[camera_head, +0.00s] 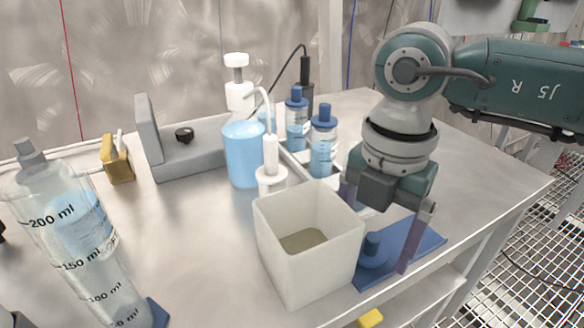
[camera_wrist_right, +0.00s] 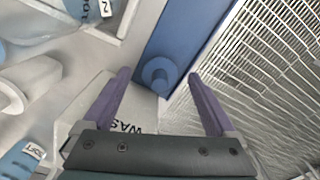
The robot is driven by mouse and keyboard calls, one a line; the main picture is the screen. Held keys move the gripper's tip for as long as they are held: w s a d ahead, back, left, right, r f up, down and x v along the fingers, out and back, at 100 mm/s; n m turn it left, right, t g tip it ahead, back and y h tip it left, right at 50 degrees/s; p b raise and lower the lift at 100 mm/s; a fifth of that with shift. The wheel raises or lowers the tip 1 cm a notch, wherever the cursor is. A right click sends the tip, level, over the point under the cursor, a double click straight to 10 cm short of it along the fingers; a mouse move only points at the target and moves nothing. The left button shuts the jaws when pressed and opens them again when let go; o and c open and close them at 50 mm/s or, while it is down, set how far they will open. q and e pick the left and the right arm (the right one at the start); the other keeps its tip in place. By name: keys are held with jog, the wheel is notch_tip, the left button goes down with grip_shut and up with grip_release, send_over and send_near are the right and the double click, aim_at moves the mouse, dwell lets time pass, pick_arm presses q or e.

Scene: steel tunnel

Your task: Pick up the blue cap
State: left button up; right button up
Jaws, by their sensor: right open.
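The blue cap (camera_head: 372,245), a small round knob with a wider base, sits on a flat blue mat (camera_head: 426,238) near the table's front right. My right gripper (camera_head: 378,236) points down over it, open and empty, one finger on the far side and one on the near side. In the right wrist view, the cap (camera_wrist_right: 158,72) lies between and a little beyond the open fingertips (camera_wrist_right: 159,76), on the blue mat (camera_wrist_right: 192,25). The white bin partly hides the cap's surroundings in the head view. My left gripper is not in view.
A white square bin (camera_head: 287,260) stands just left of the mat. Blue-capped bottles (camera_head: 324,150) stand behind in a tray, beside a blue wash bottle (camera_head: 243,155). A measuring cylinder (camera_head: 80,240) stands at left. The table's right edge borders wire-mesh flooring (camera_head: 535,250).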

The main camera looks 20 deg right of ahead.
jog(key=shift+c, duration=0.2)
jog(key=c, duration=1.4)
